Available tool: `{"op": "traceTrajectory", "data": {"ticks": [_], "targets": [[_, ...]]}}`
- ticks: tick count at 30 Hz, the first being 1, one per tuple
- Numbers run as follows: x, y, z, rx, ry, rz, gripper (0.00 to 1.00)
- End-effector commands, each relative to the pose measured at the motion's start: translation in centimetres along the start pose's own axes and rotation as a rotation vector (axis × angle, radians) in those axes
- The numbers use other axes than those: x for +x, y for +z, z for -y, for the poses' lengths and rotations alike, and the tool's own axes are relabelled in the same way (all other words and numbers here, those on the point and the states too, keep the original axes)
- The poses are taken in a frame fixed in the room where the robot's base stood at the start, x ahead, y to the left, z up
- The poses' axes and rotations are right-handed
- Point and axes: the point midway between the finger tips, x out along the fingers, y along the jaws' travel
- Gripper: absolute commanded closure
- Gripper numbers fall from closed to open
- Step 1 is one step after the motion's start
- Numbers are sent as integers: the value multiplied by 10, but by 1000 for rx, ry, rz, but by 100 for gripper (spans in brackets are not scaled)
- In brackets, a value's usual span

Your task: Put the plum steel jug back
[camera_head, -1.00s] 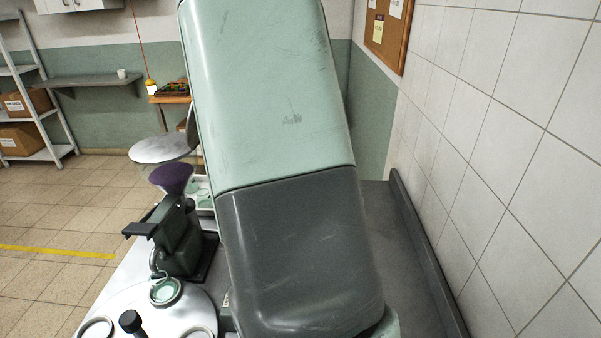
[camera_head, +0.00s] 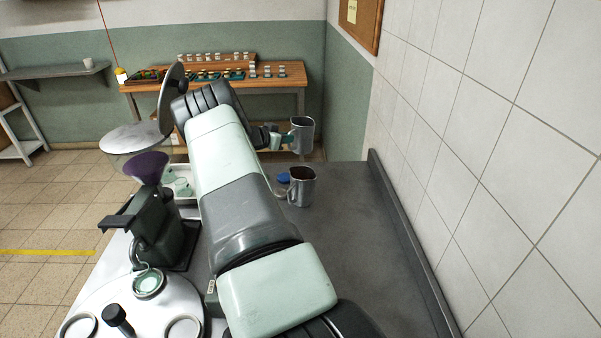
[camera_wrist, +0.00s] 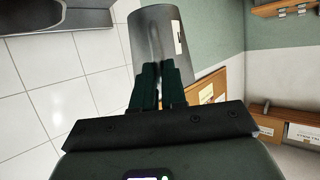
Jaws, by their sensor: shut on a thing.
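A grey steel jug (camera_head: 303,136) is up in the air above the far end of the counter, roughly upright. My gripper (camera_head: 279,140) is shut on it from the left. In the wrist view the fingers (camera_wrist: 158,78) close at the side of the jug (camera_wrist: 150,38), which has a white label. A second steel jug (camera_head: 302,190), with a dark reddish inside, stands on the counter just below the held one. I cannot tell from the colour which jug is the plum one.
A blue-topped item (camera_head: 283,178) is close beside the standing jug. The grey counter (camera_head: 365,240) is bare to the right, up to a raised edge along the tiled wall. A grinder with a purple hopper (camera_head: 148,168) stands left. A wooden bench (camera_head: 285,78) holds small jars behind.

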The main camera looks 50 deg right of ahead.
Motion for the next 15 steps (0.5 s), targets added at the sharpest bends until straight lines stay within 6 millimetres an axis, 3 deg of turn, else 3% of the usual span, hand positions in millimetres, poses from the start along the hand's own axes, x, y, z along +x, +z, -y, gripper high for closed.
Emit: {"op": "traceTrajectory", "data": {"ticks": [6, 15], "targets": [[16, 39, -2, -1, 7, 0, 100], [29, 70, -2, -1, 6, 0, 100]]}}
